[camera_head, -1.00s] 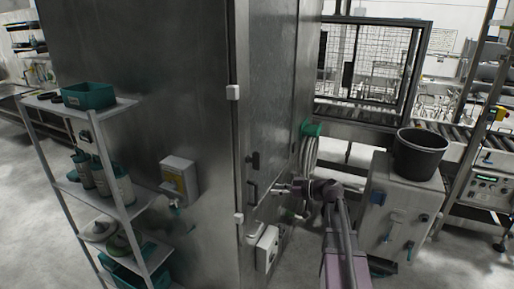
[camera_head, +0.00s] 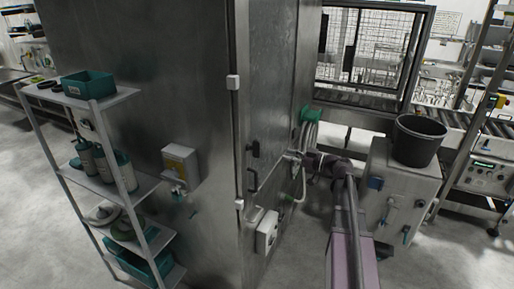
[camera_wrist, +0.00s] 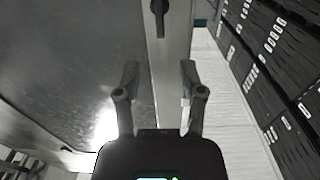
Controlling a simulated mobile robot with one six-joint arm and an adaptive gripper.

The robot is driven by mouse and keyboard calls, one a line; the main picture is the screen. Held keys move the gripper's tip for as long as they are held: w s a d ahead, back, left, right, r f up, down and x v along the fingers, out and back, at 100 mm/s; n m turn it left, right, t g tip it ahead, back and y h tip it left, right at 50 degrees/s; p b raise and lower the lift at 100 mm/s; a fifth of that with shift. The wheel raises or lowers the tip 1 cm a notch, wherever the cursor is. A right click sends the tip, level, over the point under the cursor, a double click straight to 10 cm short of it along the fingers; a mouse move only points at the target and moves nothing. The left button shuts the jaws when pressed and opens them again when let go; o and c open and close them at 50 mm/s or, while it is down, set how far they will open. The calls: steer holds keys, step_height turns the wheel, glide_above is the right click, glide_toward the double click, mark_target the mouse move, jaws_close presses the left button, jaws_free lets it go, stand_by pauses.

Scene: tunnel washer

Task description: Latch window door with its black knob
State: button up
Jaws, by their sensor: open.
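A black knob (camera_wrist: 159,16) shows at the top of the wrist view, on a pale metal strip beside a glossy grey panel. The panel (camera_wrist: 75,50) may be the window door, but I cannot tell whether it is closed. My gripper (camera_wrist: 158,85) is open and empty, with the knob beyond and roughly between its fingertips, apart from them. In the head view, my gripper (camera_head: 296,157) is beside the tall steel cabinet's right-hand face, where a dark handle (camera_head: 253,180) and a small dark fitting (camera_head: 254,148) show. Its fingers are too small there to make out.
The steel cabinet (camera_head: 150,90) fills the left and middle. A shelf rack (camera_head: 110,180) stands at left. A black bucket (camera_head: 417,142) stands on a grey box at right. Floor is clear at lower left.

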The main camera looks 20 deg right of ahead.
mark_target(257, 157)
steer(key=x, duration=1.3)
steer(key=shift+s, duration=0.1)
jaws_close()
